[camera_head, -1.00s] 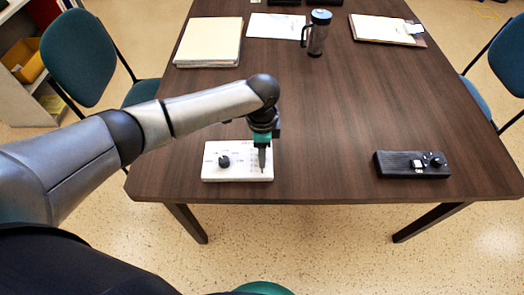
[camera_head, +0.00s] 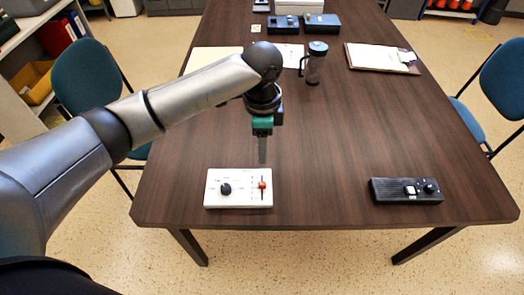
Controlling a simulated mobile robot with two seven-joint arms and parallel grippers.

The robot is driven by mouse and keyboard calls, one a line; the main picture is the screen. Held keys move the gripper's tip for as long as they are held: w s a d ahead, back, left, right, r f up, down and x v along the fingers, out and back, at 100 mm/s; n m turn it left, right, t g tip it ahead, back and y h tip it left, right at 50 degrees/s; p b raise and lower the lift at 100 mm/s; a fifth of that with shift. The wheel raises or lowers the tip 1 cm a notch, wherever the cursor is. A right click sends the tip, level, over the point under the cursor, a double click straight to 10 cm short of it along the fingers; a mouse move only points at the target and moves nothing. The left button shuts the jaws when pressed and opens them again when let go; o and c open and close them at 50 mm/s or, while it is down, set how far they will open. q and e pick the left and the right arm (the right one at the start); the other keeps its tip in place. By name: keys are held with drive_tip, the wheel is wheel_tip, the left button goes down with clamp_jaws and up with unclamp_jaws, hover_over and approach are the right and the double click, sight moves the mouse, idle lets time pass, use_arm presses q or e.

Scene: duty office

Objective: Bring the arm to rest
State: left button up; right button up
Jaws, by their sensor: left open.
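My left arm reaches in from the left over the dark wooden table (camera_head: 330,140). My left gripper (camera_head: 262,160) points down above the table, just behind the white control box (camera_head: 238,200). It looks empty and is open, though its fingers are seen edge-on and overlap. The white box has a black knob (camera_head: 225,189) and a red slider (camera_head: 262,185), and the gripper is apart from it. My right gripper is not in view.
A black device with knobs (camera_head: 405,191) lies near the front right edge. Chairs (camera_head: 85,78) stand at both sides. The table's middle right is clear.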

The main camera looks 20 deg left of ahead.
use_arm(q)
drive_tip(key=shift+r, duration=0.1)
idle(0.4)
drive_tip(key=s+d+f+n+t+h, duration=0.2)
drive_tip(key=s+d+f+n+h, duration=0.15)
drive_tip(key=s+d+f, duration=0.4)
drive_tip(key=s+a+n+t+y, duration=0.2)
drive_tip(key=s+a+n+y, duration=0.1)
drive_tip(key=s+a+n, duration=0.9)
wheel_tip(320, 180, down, 20)
drive_tip(key=s+m+g, duration=0.2)
drive_tip(key=s+m, duration=0.1)
drive_tip(key=s+a+f+g, duration=0.1)
drive_tip(key=s+a+f, duration=0.1)
drive_tip(key=s+f, duration=1.4)
drive_tip(key=shift+b, duration=0.45)
